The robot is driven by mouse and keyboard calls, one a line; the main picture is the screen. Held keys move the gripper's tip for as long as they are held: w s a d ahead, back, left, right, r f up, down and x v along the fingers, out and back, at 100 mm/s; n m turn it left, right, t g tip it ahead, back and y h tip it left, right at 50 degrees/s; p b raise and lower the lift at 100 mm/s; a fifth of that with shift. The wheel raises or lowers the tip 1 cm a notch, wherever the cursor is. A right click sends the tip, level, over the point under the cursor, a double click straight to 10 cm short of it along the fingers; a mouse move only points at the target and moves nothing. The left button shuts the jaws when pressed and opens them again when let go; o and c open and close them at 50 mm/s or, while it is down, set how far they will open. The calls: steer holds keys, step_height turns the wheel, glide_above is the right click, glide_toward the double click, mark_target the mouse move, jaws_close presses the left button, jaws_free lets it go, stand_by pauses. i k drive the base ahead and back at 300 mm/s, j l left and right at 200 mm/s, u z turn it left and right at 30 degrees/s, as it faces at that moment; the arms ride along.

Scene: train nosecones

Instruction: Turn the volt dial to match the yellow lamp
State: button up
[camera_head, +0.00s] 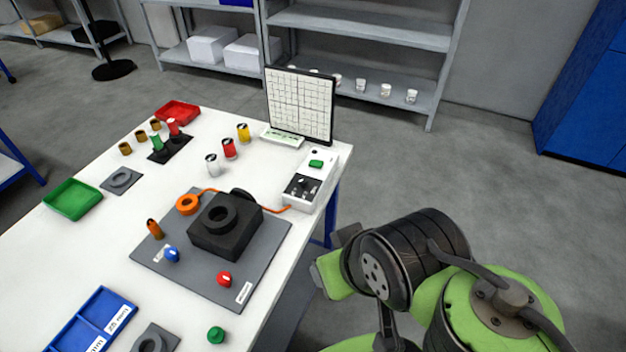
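A white box (310,184) with a dark panel (301,187) stands at the right edge of the white table. Small knobs or dials show on the panel, but their labels and pointer settings are too small to read, so I cannot tell which is the volt dial. A green button (316,163) is on the box's upper part. I cannot make out a lit yellow lamp; a yellow cylinder with a dark top (243,132) stands behind and left of the box. My arm is at the lower right, apart from the box. My gripper's fingers cannot be made out.
A white grid board (300,104) stands behind the box. Trays and small coloured parts occupy the table's left.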

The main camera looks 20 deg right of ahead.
mark_target(303, 181)
steer(key=i+l+u, duration=0.1)
steer(key=l+u, duration=0.25)
steer(key=u, duration=0.15)
steer(key=l+u, duration=0.35)
steer(key=u, duration=0.15)
steer(key=l+u, duration=0.75)
steer(key=u, duration=0.2)
